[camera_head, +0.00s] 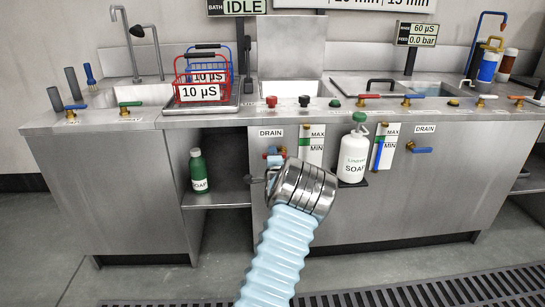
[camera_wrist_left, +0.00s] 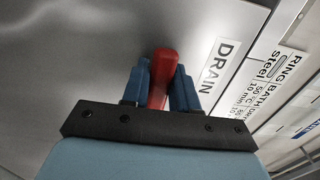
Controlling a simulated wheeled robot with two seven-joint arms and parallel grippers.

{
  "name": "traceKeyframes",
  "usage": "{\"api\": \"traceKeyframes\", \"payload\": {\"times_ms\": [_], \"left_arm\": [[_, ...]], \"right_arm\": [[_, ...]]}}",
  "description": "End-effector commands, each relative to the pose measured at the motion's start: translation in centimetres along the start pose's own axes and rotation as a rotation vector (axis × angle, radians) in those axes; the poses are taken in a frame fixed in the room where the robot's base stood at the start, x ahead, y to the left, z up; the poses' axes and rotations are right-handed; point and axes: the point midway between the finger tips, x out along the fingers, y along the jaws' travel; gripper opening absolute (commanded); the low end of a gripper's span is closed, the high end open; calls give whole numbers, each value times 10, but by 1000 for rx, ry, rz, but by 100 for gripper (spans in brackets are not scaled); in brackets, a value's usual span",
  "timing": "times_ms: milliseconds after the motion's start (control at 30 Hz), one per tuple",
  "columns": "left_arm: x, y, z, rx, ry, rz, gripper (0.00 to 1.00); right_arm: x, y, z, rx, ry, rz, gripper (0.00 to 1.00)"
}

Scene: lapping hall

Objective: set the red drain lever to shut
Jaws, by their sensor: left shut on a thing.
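The red drain lever (camera_wrist_left: 161,72) stands between the two blue fingers of my left gripper (camera_wrist_left: 160,85) in the left wrist view. The fingers are closed on its sides. In the head view my left gripper (camera_head: 276,158) is at the front panel just under the left DRAIN label (camera_head: 270,133), and my wrist and fingers cover most of the lever there. The DRAIN label (camera_wrist_left: 217,66) also shows to the right of the lever in the wrist view. I cannot tell the lever's exact setting. My right gripper is not in view.
A white soap bottle (camera_head: 353,155) stands on a small ledge right of my wrist. A blue drain lever (camera_head: 420,149) is farther right. A green soap bottle (camera_head: 198,170) stands in the open shelf at left. Several valve handles line the counter's front edge.

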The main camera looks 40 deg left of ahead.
Motion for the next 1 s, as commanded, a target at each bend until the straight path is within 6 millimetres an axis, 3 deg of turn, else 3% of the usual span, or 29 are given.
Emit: {"api": "traceKeyframes", "payload": {"times_ms": [367,400,533,833,1000], "left_arm": [[0,0,-2,12,4,1,0],[0,0,-2,12,4,1,30],[0,0,-1,10,3,0,49],[-2,0,-1,8,2,0,49],[-22,0,-1,6,2,0,49]], "right_arm": [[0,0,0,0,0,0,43],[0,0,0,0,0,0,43],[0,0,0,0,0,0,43],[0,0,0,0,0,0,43],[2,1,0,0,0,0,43]]}}
